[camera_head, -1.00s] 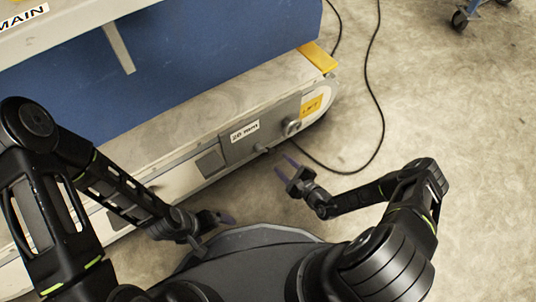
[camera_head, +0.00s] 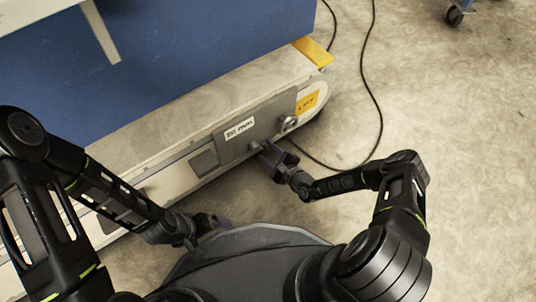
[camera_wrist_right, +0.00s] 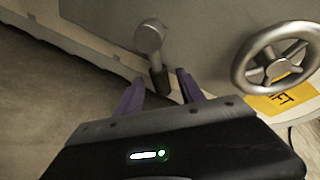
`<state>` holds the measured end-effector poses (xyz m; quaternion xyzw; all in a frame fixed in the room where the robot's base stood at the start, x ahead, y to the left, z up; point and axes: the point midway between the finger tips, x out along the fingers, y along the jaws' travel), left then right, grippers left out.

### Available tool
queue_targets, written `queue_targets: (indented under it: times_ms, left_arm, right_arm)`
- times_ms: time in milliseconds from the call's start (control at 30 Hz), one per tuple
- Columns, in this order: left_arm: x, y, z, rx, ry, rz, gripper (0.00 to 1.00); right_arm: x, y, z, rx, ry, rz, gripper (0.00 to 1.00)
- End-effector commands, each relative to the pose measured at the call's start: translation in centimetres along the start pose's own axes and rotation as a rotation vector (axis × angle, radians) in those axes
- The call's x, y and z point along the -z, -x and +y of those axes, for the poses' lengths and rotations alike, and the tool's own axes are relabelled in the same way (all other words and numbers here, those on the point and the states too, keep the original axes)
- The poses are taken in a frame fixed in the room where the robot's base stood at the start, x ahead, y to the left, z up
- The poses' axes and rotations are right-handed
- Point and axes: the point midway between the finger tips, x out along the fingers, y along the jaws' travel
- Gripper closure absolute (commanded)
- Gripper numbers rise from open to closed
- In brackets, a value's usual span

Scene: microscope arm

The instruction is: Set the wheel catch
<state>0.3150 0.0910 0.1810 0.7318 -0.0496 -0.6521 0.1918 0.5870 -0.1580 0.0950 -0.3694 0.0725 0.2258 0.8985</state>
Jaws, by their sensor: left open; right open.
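The wheel catch is a small grey lever with a round pivot (camera_wrist_right: 149,37) and a dark grip hanging down from it. In the head view the catch (camera_head: 254,146) sits on the grey panel of the machine base. The metal handwheel (camera_wrist_right: 283,66) is right of it; it also shows in the head view (camera_head: 288,123). My right gripper (camera_wrist_right: 160,88) is open, its purple fingers on either side of the catch's dark grip in the picture; contact cannot be told. In the head view the right gripper (camera_head: 268,154) reaches the panel. My left gripper (camera_head: 218,222) is open and empty, low in front of the base.
A yellow LIFT label (camera_head: 307,102) is beside the handwheel, and a white 20 mm label (camera_head: 240,128) is on the panel. A black cable (camera_head: 377,110) runs over the floor at the right. The floor right of my right arm is clear.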

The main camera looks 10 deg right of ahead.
Motion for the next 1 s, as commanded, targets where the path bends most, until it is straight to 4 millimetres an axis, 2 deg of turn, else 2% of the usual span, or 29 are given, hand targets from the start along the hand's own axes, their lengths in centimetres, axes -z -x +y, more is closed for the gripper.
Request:
queue_targets:
  times_ms: [267,800,1000]
  left_arm:
    - [0.04,0.00,0.02,-0.001,0.000,0.000,0.00]
    - [0.02,-0.01,0.01,0.000,0.000,0.000,0.00]
    - [0.01,-0.01,0.01,0.000,0.000,0.000,0.00]
  right_arm:
    - [-0.08,-0.16,-0.04,0.000,0.000,0.000,0.54]
    - [-0.06,-0.13,-0.03,0.000,-0.001,0.000,0.98]
    - [-0.06,-0.13,-0.03,0.000,-0.001,0.000,1.00]
